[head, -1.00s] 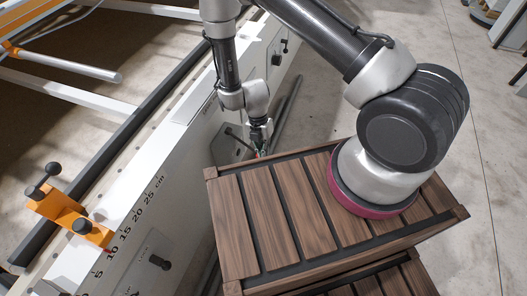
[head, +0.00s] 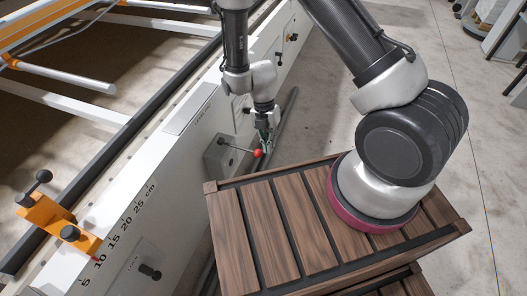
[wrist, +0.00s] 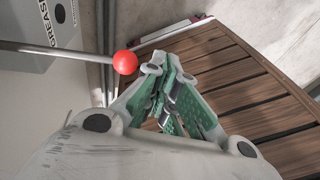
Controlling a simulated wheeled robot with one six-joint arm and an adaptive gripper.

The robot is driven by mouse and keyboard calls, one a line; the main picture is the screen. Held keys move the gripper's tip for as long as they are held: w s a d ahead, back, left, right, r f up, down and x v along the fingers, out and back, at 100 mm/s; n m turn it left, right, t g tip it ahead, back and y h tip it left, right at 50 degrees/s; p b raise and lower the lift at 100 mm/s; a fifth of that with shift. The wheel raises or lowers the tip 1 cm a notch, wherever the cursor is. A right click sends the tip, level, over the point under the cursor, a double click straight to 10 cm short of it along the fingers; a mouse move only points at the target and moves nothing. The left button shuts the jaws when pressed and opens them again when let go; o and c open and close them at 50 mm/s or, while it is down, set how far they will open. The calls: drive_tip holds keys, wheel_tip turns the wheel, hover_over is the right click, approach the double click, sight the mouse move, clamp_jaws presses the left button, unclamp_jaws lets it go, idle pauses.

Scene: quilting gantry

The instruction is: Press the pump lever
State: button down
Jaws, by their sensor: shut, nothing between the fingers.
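The pump lever (head: 236,147) is a thin rod with a red ball knob (head: 257,153) at its end. It sticks out from a grey pump box (head: 220,157) on the side of the white gantry beam. In the wrist view the lever's rod (wrist: 60,51) runs in from the left to the red knob (wrist: 125,62). My gripper (head: 264,146) is beside the knob, just to its right in the head view. In the wrist view my gripper (wrist: 170,84) is shut and empty, its green-padded fingers together. The knob appears close to the left finger; I cannot tell whether they touch.
A slatted wooden platform (head: 295,221) carries my arm's base. The white beam (head: 150,170) with a centimetre scale runs along the left, with an orange clamp (head: 55,218) on it. A dark knob (head: 150,272) sits low on the beam. Bare floor (head: 340,115) lies behind the platform.

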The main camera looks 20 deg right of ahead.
drive_tip(key=shift+s+d+r, duration=0.1)
drive_tip(key=shift+d+r, duration=0.25)
drive_tip(key=shift+r, duration=0.3)
drive_tip(key=shift+d+r, duration=0.3)
drive_tip(key=shift+r, duration=0.3)
drive_tip(key=s+d+r+m+t, duration=0.2)
drive_tip(key=s+d+r+m, duration=0.2)
drive_tip(key=r+m, duration=0.5)
drive_tip(key=s+d+r+m+t, duration=0.3)
drive_tip(key=d+r+m, duration=0.4)
drive_tip(key=r, duration=1.2)
drive_tip(key=s+d+r+m+t, duration=0.2)
drive_tip(key=s+d+r+m, duration=0.4)
drive_tip(key=r+m, duration=0.6)
wheel_tip(320, 180, up, 2)
drive_tip(key=shift+m+t+y, duration=0.3)
